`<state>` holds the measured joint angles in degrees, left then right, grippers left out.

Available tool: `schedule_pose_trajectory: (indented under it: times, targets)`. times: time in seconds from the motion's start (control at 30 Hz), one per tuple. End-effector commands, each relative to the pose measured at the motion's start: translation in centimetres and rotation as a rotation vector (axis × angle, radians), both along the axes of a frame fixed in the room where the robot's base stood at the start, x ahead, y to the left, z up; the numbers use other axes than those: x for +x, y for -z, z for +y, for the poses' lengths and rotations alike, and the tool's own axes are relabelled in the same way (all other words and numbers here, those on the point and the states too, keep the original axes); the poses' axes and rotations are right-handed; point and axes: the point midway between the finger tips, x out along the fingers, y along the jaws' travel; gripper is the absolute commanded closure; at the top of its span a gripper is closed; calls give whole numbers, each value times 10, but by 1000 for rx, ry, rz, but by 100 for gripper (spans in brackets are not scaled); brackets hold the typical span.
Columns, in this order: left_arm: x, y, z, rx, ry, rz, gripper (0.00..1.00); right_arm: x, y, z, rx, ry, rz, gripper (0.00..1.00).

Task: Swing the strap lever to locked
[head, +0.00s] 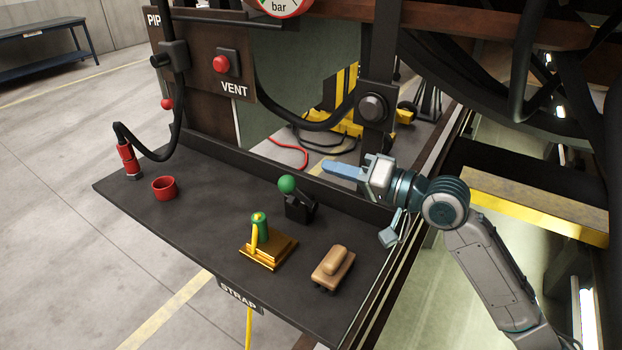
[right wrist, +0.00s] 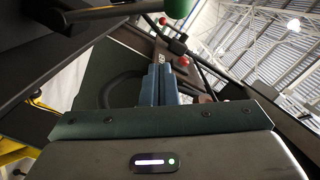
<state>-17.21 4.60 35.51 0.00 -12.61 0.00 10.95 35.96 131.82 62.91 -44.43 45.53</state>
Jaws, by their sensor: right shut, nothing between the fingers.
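A small lever with a round green knob (head: 287,184) stands on a black base near the back of the dark shelf (head: 210,215). In front of it, a brass block (head: 284,249) carries a green upright cylinder (head: 262,222) with a yellow piece beside it, above the STRAP label (head: 240,298). I cannot tell which of these is the strap lever. My right gripper (head: 326,167) is shut and empty, above the shelf's back edge, right of the green knob and apart from it. In the right wrist view its fingers (right wrist: 159,70) are together, with a green rounded part (right wrist: 180,6) at the top.
A tan block (head: 333,267) sits at the shelf's right front. A red cup (head: 164,188) and a red-bodied hose fitting (head: 129,158) are at the left. The VENT panel (head: 205,50) and a dark post (head: 379,70) rise behind. The shelf's left middle is clear.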

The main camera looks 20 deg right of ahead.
Motion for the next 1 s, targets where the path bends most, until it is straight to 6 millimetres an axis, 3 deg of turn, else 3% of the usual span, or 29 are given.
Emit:
schedule_pose_trajectory:
  times: [0.3,0.6,1.0]
  targets:
    - [0,-13,0,0,0,0,53,23,-2,21,7,-3,0,100]
    - [0,-25,0,0,0,-1,53,10,18,44,3,-1,2,100]
    - [0,-26,0,0,0,-1,53,8,24,49,0,-1,0,100]
